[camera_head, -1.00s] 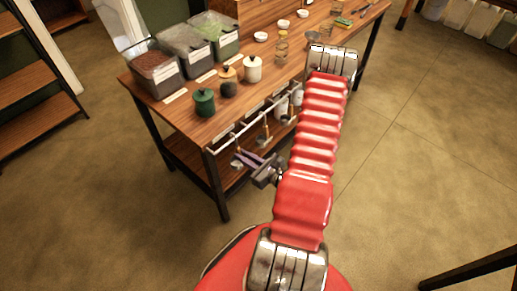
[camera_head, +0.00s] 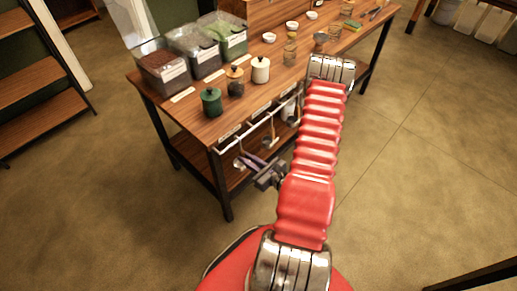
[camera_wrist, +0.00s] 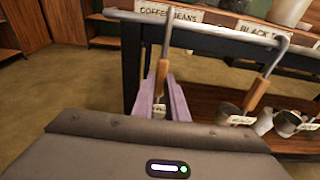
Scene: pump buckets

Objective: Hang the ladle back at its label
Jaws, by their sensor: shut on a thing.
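My gripper (camera_wrist: 163,103) has lilac fingers shut on the ladle (camera_wrist: 162,76), by its wooden handle; it also shows in the head view (camera_head: 252,164). The ladle stands roughly upright, with its metal stem in front of the rail (camera_wrist: 215,30). I cannot tell whether its hook rests on the rail. Its bowl is hidden in the wrist view. The "COFFEE BEANS" label (camera_wrist: 185,15) is just behind and right of the stem top. The "BLACK TEA" label (camera_wrist: 262,30) is further right, near another hanging ladle (camera_wrist: 258,92).
The rail runs along the table's front edge, with more utensils (camera_head: 289,110) hanging to the right. Canisters (camera_head: 211,101) and clear bins (camera_head: 165,68) stand on the tabletop. A black table leg (camera_wrist: 131,65) is close left of my gripper. Floor in front is open.

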